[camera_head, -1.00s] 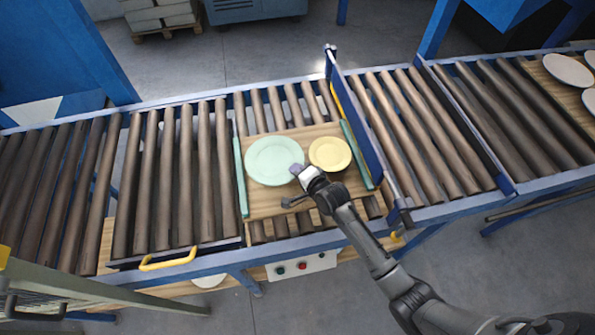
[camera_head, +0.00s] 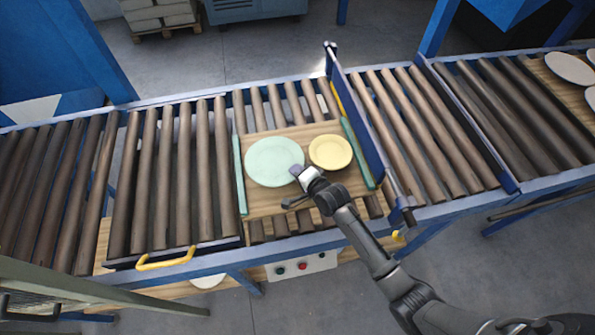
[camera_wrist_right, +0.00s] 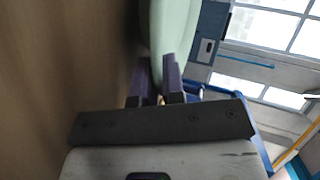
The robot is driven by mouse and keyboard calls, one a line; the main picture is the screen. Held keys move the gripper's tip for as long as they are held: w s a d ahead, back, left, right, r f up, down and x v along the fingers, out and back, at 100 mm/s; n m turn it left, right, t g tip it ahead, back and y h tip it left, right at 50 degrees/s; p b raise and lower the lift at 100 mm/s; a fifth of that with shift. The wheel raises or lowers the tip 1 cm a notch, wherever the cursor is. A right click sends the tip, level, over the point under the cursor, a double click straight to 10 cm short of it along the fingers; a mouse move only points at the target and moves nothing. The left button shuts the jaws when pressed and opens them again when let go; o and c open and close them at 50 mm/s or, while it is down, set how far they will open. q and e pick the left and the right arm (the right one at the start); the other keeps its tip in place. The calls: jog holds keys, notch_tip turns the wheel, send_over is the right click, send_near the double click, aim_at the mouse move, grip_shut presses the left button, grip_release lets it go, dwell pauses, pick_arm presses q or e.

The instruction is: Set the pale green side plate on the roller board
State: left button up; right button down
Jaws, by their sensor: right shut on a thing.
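The pale green side plate (camera_head: 270,162) lies over the left part of the wooden roller board (camera_head: 262,208), face up and about level. My right gripper (camera_head: 297,171) is shut on its right rim. In the right wrist view, the pale green plate (camera_wrist_right: 172,28) runs between the two dark fingers (camera_wrist_right: 154,85), close beside the wood surface. I cannot tell whether its underside touches the board. A yellow plate (camera_head: 330,152) sits on the board just right of it, with a narrow gap. My left gripper is not in view.
Green strips (camera_head: 240,175) edge the board left and right. A raised blue gate (camera_head: 358,120) stands just right of the board. Brown rollers (camera_head: 175,180) run on both sides. Pale plates (camera_head: 569,69) lie on another board at the far right.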

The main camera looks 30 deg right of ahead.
jog(key=shift+f, duration=0.25)
jog(key=shift+f, duration=0.1)
